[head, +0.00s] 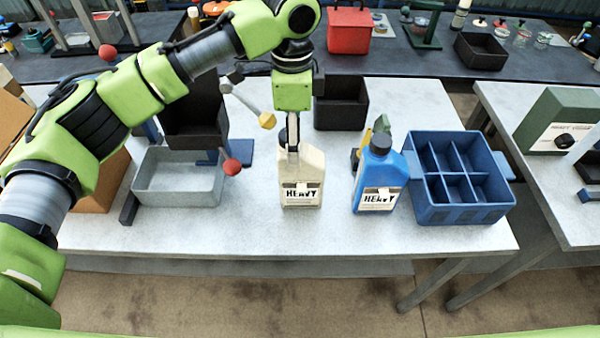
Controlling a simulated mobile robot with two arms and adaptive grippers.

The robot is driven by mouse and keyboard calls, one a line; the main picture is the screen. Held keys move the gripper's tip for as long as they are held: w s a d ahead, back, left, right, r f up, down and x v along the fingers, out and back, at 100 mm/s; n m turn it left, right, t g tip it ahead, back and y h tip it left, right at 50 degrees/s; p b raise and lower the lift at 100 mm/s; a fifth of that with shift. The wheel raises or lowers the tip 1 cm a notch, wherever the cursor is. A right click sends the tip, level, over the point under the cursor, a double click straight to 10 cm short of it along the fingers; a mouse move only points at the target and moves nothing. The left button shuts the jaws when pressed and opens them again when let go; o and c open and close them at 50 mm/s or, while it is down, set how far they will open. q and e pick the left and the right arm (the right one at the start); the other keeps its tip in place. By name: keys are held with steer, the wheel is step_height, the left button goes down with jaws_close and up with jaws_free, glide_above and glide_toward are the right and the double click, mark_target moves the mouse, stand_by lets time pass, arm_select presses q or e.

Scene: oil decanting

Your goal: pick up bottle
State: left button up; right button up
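A cream bottle (304,178) with a label reading "HEAVY" stands upright on the light table. A blue bottle (378,178) with a dark cap and a similar label stands upright to its right. My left gripper (292,148) points down at the top of the cream bottle and overlaps its cap and neck in the head view. The fingers look narrow and are partly lost against the bottle, so I cannot tell whether they grip it. My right gripper is out of view.
A blue divided crate (462,214) stands right of the blue bottle. A grey open bin (147,188) is at the left, near a red-knobbed lever (232,167). A black bin (341,104) stands behind. The table front is clear.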

mark_target(301, 147)
arm_select(q)
steer(key=shift+w+d+f+p, duration=0.1)
steer(key=shift+d+f+p, duration=0.25)
steer(key=shift+f+p, duration=0.3)
steer(key=f, duration=0.4)
steer(key=shift+w+d+p, duration=0.1)
steer(key=shift+d+p, duration=0.1)
steer(key=shift+p, duration=0.15)
jaws_close()
steer(key=shift+w+d+r, duration=0.1)
steer(key=shift+r, duration=0.05)
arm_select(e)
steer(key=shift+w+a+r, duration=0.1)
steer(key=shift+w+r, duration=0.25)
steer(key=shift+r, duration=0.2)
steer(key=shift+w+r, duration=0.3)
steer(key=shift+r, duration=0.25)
